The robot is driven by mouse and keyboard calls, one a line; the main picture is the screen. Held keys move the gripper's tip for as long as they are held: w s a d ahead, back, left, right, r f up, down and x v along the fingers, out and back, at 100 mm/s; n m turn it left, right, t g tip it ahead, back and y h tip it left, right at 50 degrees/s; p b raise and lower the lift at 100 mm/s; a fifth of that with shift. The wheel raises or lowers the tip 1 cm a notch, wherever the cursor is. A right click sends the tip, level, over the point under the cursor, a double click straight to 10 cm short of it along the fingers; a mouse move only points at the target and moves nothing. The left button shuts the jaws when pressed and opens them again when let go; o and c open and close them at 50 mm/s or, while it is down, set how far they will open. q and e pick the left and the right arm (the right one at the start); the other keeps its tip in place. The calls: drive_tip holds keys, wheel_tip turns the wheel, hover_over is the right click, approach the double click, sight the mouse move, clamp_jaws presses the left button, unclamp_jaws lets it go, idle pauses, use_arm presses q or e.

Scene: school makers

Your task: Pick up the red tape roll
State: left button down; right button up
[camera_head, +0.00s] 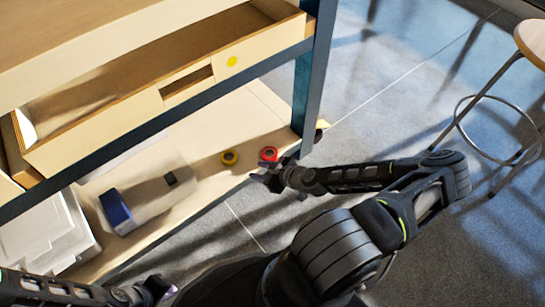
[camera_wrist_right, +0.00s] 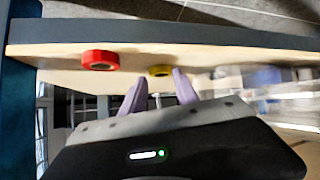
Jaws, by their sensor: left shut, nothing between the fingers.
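The red tape roll (camera_head: 268,154) lies on the low wooden shelf (camera_head: 205,190) near its right corner post. In the right wrist view the red tape roll (camera_wrist_right: 100,60) is left of the fingers and apart from them. My right gripper (camera_head: 266,182) is at the shelf's front edge, just in front of the red roll. The right wrist view shows its two purple fingers (camera_wrist_right: 158,88) spread with nothing held. My left gripper (camera_head: 166,293) is at the bottom of the head view, away from the roll; it is shut and empty.
A yellow tape roll (camera_head: 229,158) sits left of the red one. A blue post (camera_head: 312,85) stands at the shelf corner. An open drawer (camera_head: 165,90) hangs above. A white box (camera_head: 45,235) and a blue item (camera_head: 117,210) lie left. A stool (camera_head: 535,42) stands right.

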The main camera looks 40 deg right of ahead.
drive_tip(key=shift+o, duration=0.2)
drive_tip(key=w+a+n, duration=0.1)
drive_tip(key=n, duration=0.1)
drive_tip(key=w+a+n+g+y, duration=0.1)
drive_tip(key=n, duration=0.1)
drive_tip(key=w+a+f+n+g, duration=0.1)
drive_tip(key=w, duration=0.1)
drive_tip(key=shift+w+a+n+y, duration=0.1)
drive_tip(key=shift+a+n+y, duration=0.2)
drive_tip(key=shift+n+y, duration=0.1)
drive_tip(key=w+n+g, duration=0.1)
drive_tip(key=n, duration=0.1)
drive_tip(key=w+d+r+n+g, duration=0.1)
drive_tip(key=n, duration=0.1)
drive_tip(key=w+n+g, duration=0.1)
drive_tip(key=w+n, duration=0.1)
drive_tip(key=shift+d+r+n+g+h+b, duration=0.2)
drive_tip(key=shift+d+n+g+h+b, duration=0.1)
drive_tip(key=shift+d+n+h, duration=0.1)
drive_tip(key=w+d+r+n+g+h, duration=0.2)
drive_tip(key=d+r+n, duration=0.1)
drive_tip(key=d, duration=0.3)
drive_tip(key=n+g+h, duration=0.2)
drive_tip(key=g, duration=0.1)
hover_over(275, 155)
drive_tip(key=shift+w+d+r, duration=0.1)
drive_tip(key=shift+w+r, duration=0.2)
drive_tip(key=shift+r, duration=0.15)
drive_tip(key=shift+s, duration=0.3)
